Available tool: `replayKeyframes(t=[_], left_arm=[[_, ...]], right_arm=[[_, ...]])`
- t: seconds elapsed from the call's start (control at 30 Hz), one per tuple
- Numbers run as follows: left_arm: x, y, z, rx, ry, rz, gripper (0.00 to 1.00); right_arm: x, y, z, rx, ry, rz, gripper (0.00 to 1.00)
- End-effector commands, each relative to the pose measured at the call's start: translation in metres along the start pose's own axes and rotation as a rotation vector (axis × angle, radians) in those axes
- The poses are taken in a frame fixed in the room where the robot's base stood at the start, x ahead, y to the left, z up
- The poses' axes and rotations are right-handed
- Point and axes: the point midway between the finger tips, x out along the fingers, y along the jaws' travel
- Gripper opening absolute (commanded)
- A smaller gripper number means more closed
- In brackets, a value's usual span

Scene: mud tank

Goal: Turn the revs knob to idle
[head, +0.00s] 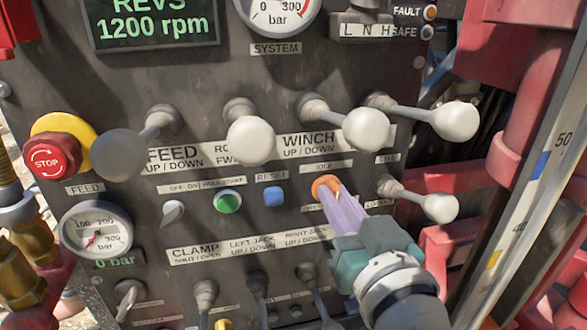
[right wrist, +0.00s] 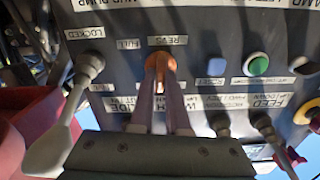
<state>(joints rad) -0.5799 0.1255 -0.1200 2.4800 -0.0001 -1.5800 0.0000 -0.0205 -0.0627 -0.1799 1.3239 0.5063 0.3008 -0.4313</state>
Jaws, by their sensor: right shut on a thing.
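The revs knob (head: 325,185) is a small orange knob on the dark control panel, below a label reading IDLE (head: 326,167). My right gripper (head: 338,201) has its pale purple fingers shut on it. In the right wrist view the orange knob (right wrist: 160,62) sits between the two fingertips (right wrist: 161,75), near upside-down REVS and FULL labels. The fingers hide much of the knob, and I cannot tell where its pointer stands. The green display (head: 150,22) reads REVS 1200 rpm. My left gripper is not in view.
Several white-balled levers (head: 251,140) stick out above the knob, and another lever (head: 438,207) is close on its right. A blue reset button (head: 273,196) and a green button (head: 228,201) are to the left. A red stop button (head: 50,157) is at far left.

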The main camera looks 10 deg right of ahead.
Motion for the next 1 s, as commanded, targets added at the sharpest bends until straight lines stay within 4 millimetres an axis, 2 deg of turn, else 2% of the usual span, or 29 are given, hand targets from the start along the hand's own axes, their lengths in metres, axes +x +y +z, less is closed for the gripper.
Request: replayKeyframes(t=[0.3,0.8,0.83,1.0], left_arm=[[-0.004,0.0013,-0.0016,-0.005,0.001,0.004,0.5],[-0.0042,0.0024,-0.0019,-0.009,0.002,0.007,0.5],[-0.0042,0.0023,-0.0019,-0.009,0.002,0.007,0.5],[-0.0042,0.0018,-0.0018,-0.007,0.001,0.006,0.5]], right_arm=[[0.0,-0.0011,-0.0003,-0.117,0.0,0.0,0.0],[0.0,-0.0012,0.0,-0.14,0.001,0.0,0.0],[0.0,-0.0012,0.0,-0.14,0.001,0.0,0.15],[0.0,-0.001,0.0,-0.139,0.001,0.0,0.34]])
